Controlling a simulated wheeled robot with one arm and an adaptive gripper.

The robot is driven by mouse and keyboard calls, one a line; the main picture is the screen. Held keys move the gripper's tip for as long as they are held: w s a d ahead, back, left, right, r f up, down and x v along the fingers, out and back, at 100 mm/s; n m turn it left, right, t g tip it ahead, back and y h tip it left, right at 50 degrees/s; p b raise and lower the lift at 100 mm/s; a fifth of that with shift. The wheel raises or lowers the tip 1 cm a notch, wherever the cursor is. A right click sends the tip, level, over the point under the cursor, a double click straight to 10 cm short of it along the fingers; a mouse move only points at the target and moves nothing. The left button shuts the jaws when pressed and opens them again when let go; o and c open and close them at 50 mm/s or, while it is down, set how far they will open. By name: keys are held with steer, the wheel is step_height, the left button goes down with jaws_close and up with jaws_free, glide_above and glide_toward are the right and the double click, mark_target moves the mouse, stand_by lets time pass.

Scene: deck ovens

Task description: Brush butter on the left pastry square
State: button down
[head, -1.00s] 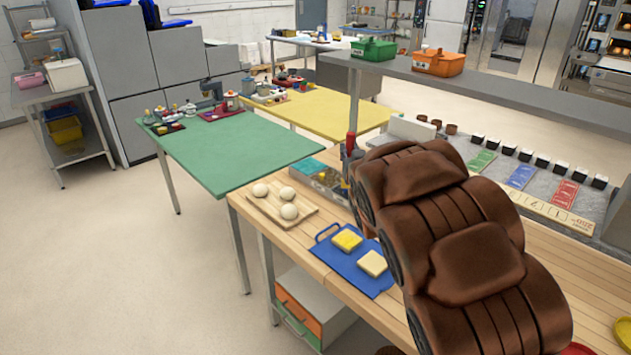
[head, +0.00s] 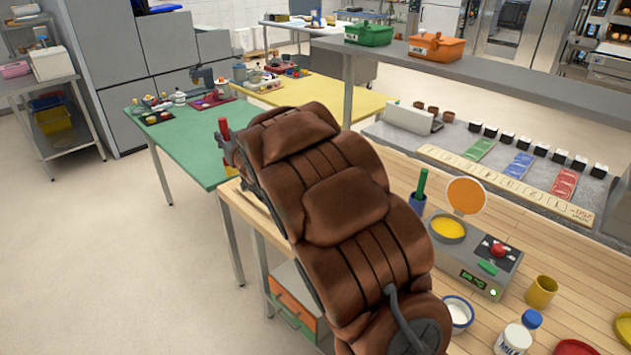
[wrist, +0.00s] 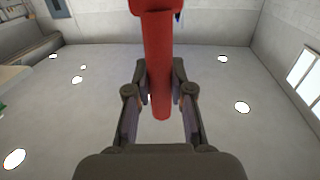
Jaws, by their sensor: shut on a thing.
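My gripper (head: 230,152) is at the far left end of my brown arm, over the near edge of the green table in the picture. It is shut on a red handle (head: 224,128). In the wrist view the red handle (wrist: 158,65) stands between the two fingers; its working end is not visible, so I cannot confirm it is a brush. The pastry squares and their blue tray are hidden behind my arm. A small pan of yellow liquid (head: 448,228), apparently butter, sits on a grey warmer (head: 490,262) to the right of my arm.
A blue cup (head: 417,205) holding a green-handled tool stands left of the warmer. A yellow cup (head: 541,291), a white bowl (head: 458,314) and a white jar (head: 513,340) stand on the wooden counter (head: 590,290). A grey shelf (head: 510,82) runs above the back.

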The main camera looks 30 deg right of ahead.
steer(key=s+d+f+n+g+y+b, duration=0.1)
steer(key=s+d+f+y, duration=0.1)
steer(key=d, duration=0.3)
steer(key=s+d+f+n+g+y+b, duration=0.1)
steer(key=s+d, duration=0.1)
steer(key=d, duration=0.4)
steer(key=s+d+f+n+g+y+b, duration=0.2)
steer(key=s+d+f+b, duration=0.4)
steer(key=s+d+f, duration=0.3)
steer(key=shift+s+d+f+y, duration=0.15)
steer(key=shift+s+f+y, duration=0.35)
steer(key=shift+s+f, duration=1.45)
steer(key=shift+f, duration=0.55)
steer(key=shift+s+d, duration=0.15)
steer(key=shift+s, duration=0.4)
steer(key=shift+s+d, duration=0.15)
steer(key=shift+s, duration=0.4)
steer(key=shift+s, duration=0.1)
